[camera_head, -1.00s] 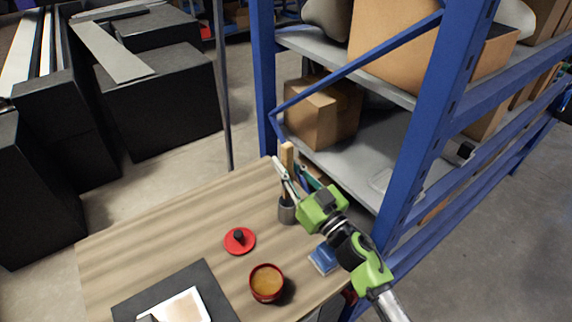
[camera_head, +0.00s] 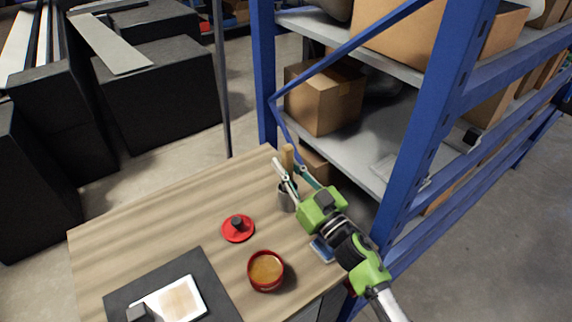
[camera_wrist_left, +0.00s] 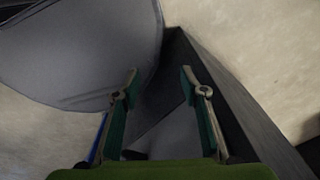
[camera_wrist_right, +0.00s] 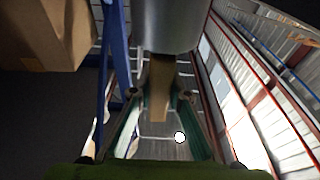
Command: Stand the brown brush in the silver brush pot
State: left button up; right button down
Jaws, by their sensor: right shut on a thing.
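The brown brush (camera_head: 287,157) is upright at the table's far right corner, its pale wooden top showing above the silver brush pot (camera_head: 285,198). My right gripper (camera_head: 287,172) is shut on it just above the pot. In the right wrist view the brush (camera_wrist_right: 158,85) lies between the fingers and meets the silver pot (camera_wrist_right: 168,25) at the top; its lower end is hidden, and I cannot tell how deep it sits. My left gripper (camera_wrist_left: 160,85) is open and empty in the left wrist view, and is out of the head view.
A red lid (camera_head: 238,228), a red bowl (camera_head: 266,270) with orange-brown contents and a dark mat (camera_head: 215,285) with a white tray (camera_head: 185,302) lie nearer. A blue object (camera_head: 321,250) sits beneath my right arm. A blue rack (camera_head: 402,150) stands close to the right.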

aim_at(286, 145)
jog(key=c, duration=1.8)
grip_release()
jog(key=shift+c, duration=0.2)
jog(key=shift+r, duration=0.1)
notch_tip(286, 145, up, 10)
jog(key=shift+f, duration=0.1)
